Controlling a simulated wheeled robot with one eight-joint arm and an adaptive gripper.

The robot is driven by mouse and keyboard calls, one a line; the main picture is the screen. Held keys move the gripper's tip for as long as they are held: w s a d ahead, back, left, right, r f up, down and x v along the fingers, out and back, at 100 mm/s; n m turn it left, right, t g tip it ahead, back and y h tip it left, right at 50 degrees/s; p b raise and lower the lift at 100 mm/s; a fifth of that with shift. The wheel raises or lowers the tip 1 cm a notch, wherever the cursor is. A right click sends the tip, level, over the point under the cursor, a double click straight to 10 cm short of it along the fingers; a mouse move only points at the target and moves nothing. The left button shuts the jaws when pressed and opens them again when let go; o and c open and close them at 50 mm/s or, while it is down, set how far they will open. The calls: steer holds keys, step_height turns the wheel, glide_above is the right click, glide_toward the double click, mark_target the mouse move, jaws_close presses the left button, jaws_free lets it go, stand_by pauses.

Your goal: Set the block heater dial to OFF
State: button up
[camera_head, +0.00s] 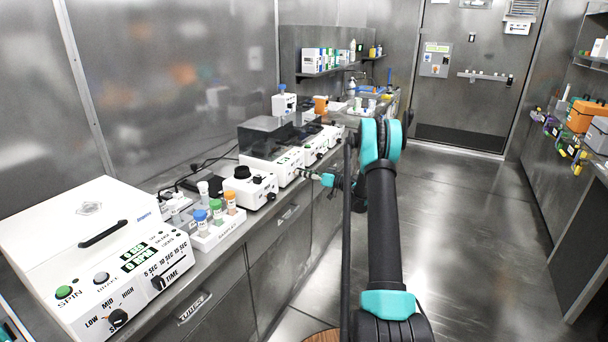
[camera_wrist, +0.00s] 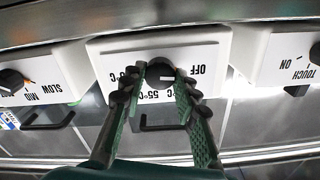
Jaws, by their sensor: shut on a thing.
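The block heater (camera_head: 284,170) is a white box on the left bench, between other white devices. In the wrist view its front panel (camera_wrist: 110,49) appears upside down, with a round black dial (camera_wrist: 160,72) in the middle. The OFF label is right of the dial, and temperature labels including 55°C are below and left. A pale mark on the dial seems to point right, towards the OFF side. My gripper (camera_wrist: 160,82) is shut on the dial, one green-padded finger on each side. In the head view my gripper (camera_head: 304,174) reaches the heater's front from the right.
In the wrist view, a device with a TOUCH/ON knob (camera_wrist: 314,55) is to the right and one with a SLOW/MID knob (camera_wrist: 12,79) to the left. A tube rack (camera_head: 218,232) and centrifuge (camera_head: 95,225) stand nearer on the bench. The floor (camera_head: 470,230) right of my arm is clear.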

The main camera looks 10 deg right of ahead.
steer(key=o, duration=1.2)
steer(key=shift+c, duration=0.2)
steer(key=v, duration=1.2)
